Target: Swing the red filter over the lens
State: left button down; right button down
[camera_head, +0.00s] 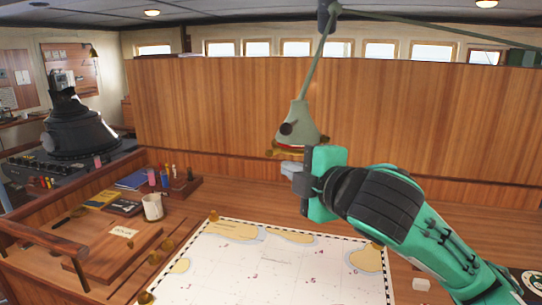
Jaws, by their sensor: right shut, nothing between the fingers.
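A grey-green lamp (299,122) with a conical head hangs from a jointed arm above the far edge of the chart desk. The lens itself is not visible. My right gripper (292,173) is shut and empty, just below and in front of the lamp head; I cannot tell if it touches. My left gripper is out of view.
A chart (270,268) lies on the desk with small weights at its edges. A mug (152,207), books and pens stand at the left. A wooden partition (220,110) rises behind the desk.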

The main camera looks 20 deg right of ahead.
jog(key=p, duration=0.3)
send_near(271, 155)
jog(key=w+a, duration=0.3)
jog(key=a, duration=0.2)
jog(key=w+d, duration=0.1)
jog(key=w+d+p, duration=0.1)
jog(key=w, duration=0.1)
jog(key=shift+w+f, duration=0.2)
jog(key=shift+f, duration=0.15)
jog(key=shift+w+r+h+p, duration=0.1)
jog(key=shift+w+h+p, duration=0.2)
jog(key=shift+w, duration=0.1)
jog(key=w+m+h, duration=0.1)
jog(key=w+h, duration=0.1)
jog(key=w+a+m+h+p, duration=0.1)
jog(key=w+m+h, duration=0.1)
jog(key=shift+w+m+h, duration=0.15)
jog(key=shift+m+h, duration=0.15)
jog(key=shift+p, duration=0.3)
